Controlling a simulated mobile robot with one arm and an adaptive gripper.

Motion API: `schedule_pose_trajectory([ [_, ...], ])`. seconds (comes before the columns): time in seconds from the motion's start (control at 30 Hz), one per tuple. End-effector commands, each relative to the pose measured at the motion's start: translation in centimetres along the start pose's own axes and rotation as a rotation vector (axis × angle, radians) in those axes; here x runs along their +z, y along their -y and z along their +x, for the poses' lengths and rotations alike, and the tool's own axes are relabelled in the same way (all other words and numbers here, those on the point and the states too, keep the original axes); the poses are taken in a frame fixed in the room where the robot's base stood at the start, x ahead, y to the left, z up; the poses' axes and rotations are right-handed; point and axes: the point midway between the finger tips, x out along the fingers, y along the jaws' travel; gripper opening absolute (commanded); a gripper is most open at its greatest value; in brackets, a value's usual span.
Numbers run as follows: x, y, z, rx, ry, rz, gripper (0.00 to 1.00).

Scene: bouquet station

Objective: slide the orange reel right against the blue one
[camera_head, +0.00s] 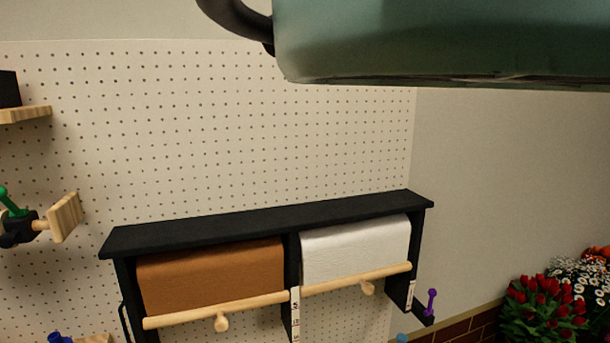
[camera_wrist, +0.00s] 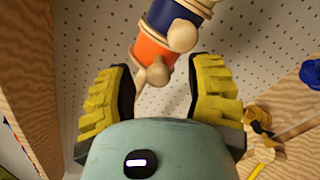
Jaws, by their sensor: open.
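In the wrist view, my gripper (camera_wrist: 158,78) is open, with its two yellow ridged fingers spread apart. Beyond and between the fingertips is the orange reel (camera_wrist: 150,51), with a pale wooden end piece facing me. The blue reel (camera_wrist: 171,23) is just beyond it, up and right, with pale wood between the two colours. Rounded wooden parts overlap both reels. Whether the reels' rims touch cannot be told. The fingers appear clear of the orange reel. Neither reel is seen in the head view.
A pegboard (camera_head: 200,130) fills the wall. A black dispenser (camera_head: 270,220) holds a brown roll (camera_head: 210,272) and a white roll (camera_head: 355,248). Wooden boards (camera_wrist: 35,70) flank my gripper in the wrist view. Flowers (camera_head: 545,310) stand at the lower right.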

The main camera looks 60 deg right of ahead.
Motion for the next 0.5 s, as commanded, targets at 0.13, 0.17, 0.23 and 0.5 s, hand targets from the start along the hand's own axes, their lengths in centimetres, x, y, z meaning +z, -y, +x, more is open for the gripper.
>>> schedule_pose_trajectory([
  [0.13, -0.2, -0.2, -1.9, 0.009, -0.006, 0.001, 0.53],
  [0.17, -0.2, -0.2, -2.4, 0.008, -0.007, 0.000, 0.53],
  [0.23, -0.3, -0.2, -4.0, 0.011, -0.010, -0.002, 0.53],
  [0.5, -0.2, -0.1, -9.5, 0.008, -0.008, -0.002, 0.53],
])
